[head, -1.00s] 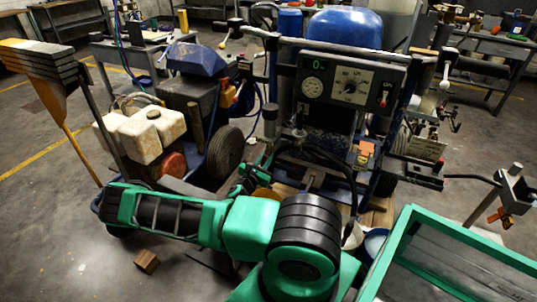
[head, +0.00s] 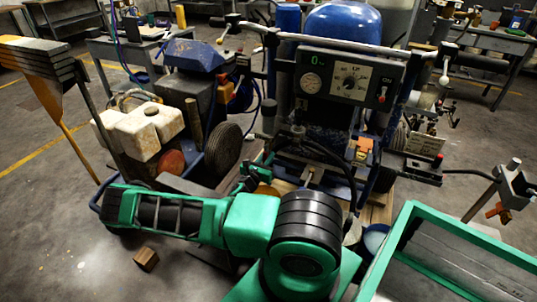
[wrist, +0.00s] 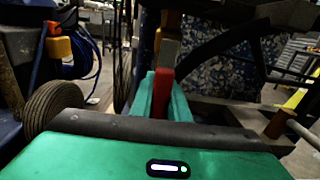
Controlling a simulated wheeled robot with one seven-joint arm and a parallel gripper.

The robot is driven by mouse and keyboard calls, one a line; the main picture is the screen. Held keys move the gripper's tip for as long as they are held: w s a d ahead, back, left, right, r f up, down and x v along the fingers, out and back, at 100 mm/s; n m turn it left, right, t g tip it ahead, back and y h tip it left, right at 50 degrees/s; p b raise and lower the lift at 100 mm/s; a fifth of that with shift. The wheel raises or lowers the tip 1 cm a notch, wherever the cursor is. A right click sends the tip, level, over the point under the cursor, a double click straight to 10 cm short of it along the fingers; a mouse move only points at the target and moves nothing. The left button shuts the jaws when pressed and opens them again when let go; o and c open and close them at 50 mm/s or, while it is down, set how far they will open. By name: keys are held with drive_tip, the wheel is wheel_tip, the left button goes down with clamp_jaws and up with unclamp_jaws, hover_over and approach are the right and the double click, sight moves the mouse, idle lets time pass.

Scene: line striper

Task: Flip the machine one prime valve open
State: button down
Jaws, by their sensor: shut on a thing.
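In the wrist view, my gripper (wrist: 163,98) has its two green fingers closed around a red handle (wrist: 162,88). The handle stands roughly upright, below a tan-grey block (wrist: 171,42). It looks like the prime valve's lever, but no label is readable and I cannot tell its open or closed position. In the head view, the machine (head: 343,22) with a blue tank and a dark control panel (head: 350,80) stands behind my green arm. My fingers and the held handle are too small and hidden to make out there.
A second machine with a stained white tank (head: 140,130) and a black wheel (head: 224,147) stands at the left. A green-framed bin (head: 450,240) is at the lower right. A small wooden block (head: 146,258) lies on the floor. Dark hoses run near my gripper.

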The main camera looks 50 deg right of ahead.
sight(264, 159)
drive_tip(key=c, duration=2)
unclamp_jaws()
drive_tip(key=shift+w+r, duration=0.25)
drive_tip(key=shift+w, duration=0.05)
drive_tip(key=shift+s+f, duration=0.1)
drive_tip(key=v, duration=1)
drive_tip(key=shift+s+a, duration=0.1)
drive_tip(key=shift+a, duration=0.2)
